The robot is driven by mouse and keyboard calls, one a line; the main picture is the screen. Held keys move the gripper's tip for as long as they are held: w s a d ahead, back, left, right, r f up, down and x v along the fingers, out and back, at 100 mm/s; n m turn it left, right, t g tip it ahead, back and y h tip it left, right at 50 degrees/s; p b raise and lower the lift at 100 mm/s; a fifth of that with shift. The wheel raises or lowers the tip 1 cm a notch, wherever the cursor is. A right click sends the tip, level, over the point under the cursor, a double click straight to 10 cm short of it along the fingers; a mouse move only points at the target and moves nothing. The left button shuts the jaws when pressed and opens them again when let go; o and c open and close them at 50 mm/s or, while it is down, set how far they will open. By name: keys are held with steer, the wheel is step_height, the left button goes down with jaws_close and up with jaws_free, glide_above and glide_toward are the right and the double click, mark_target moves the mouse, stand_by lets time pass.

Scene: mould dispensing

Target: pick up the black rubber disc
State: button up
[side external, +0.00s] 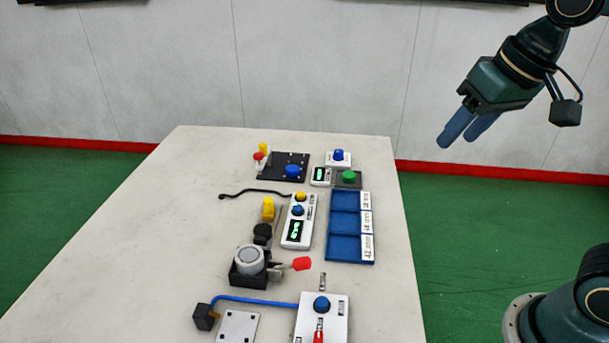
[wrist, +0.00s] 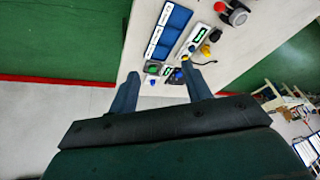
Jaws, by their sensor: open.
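A small dark round piece (side external: 262,232) lies on the table between a yellow part and a grey cylinder in the side external view. It looks like the black rubber disc, but it is too small to be certain. My gripper (side external: 457,139) is high up beyond the table's right edge, well apart from the piece. Its two blue fingers are spread with nothing between them. In the wrist view my gripper (wrist: 160,72) also shows empty, with the table items small and far off beyond the fingertips.
The pale table (side external: 120,265) is clear on its left. A blue three-compartment tray (side external: 345,246) lies near the right edge. A grey cylinder (side external: 250,260) sits in a black holder beside a red-tipped handle (side external: 302,264). Button boxes, including a white one (side external: 335,316), stand around.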

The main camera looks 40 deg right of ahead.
steer(key=w+a+f+m+g, duration=0.15)
steer(key=w+a, duration=0.25)
steer(key=w, duration=0.5)
steer(key=w+a+m+g, duration=0.1)
steer(key=w+a+m, duration=0.25)
steer(key=w, duration=0.55)
steer(key=w+a+f+m+g, duration=0.2)
steer(key=w+a+f+m, duration=0.1)
steer(key=w+a+f, duration=0.7)
step_height(320, 180, down, 4)
steer(key=shift+w+a+m, duration=0.3)
steer(key=shift+w+a, duration=0.1)
steer(key=shift+a, duration=0.8)
steer(key=shift+f, duration=0.1)
glide_above(262, 228)
steer(key=shift+f, duration=4.2)
